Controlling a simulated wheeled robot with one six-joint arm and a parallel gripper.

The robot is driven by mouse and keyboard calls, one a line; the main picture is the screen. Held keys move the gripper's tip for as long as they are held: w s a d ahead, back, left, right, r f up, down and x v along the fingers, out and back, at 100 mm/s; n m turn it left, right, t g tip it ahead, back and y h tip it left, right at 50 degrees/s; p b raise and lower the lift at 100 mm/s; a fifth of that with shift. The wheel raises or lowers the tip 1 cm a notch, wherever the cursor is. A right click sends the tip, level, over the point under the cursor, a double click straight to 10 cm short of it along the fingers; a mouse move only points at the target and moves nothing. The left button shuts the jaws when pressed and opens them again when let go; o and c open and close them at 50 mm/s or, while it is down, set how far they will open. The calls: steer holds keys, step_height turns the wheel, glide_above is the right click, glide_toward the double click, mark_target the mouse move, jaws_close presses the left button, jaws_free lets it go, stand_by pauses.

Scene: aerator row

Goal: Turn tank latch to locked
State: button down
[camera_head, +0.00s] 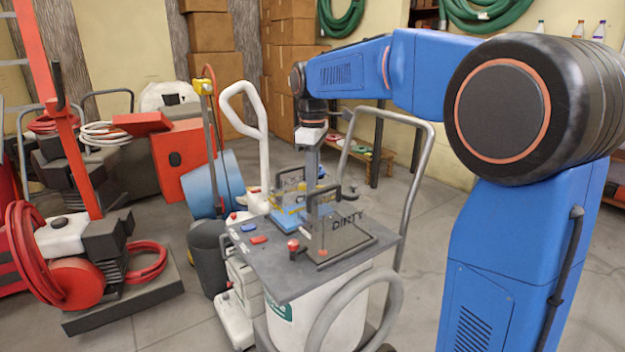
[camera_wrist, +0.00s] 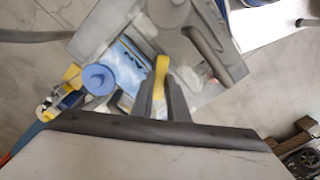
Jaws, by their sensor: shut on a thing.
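The tank latch shows in the wrist view as a yellow lever (camera_wrist: 161,72) between the two grey fingertips of my gripper (camera_wrist: 161,92). The fingers are closed on it from both sides. Its lower part is hidden by the fingers, and I cannot tell its locked or unlocked marking. In the head view my gripper (camera_head: 311,178) reaches down onto the rear, blue-based tank (camera_head: 285,222) on the cart, and the latch itself is hidden there. A blue round cap (camera_wrist: 98,79) sits left of the fingers in the wrist view.
A clear tank lettered DIRTY (camera_head: 345,236) with a dark handle stands in front on the grey cart top (camera_head: 262,262). The cart's grey push handle (camera_head: 428,150) rises at right. A red-and-black machine (camera_head: 85,240) stands at left.

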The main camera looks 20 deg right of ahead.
steer(key=m, duration=0.4)
steer(key=shift+m, duration=1.8)
steer(key=c, duration=1.7)
jaws_free()
step_height(320, 180, up, 17)
steer(key=shift+r, duration=0.2)
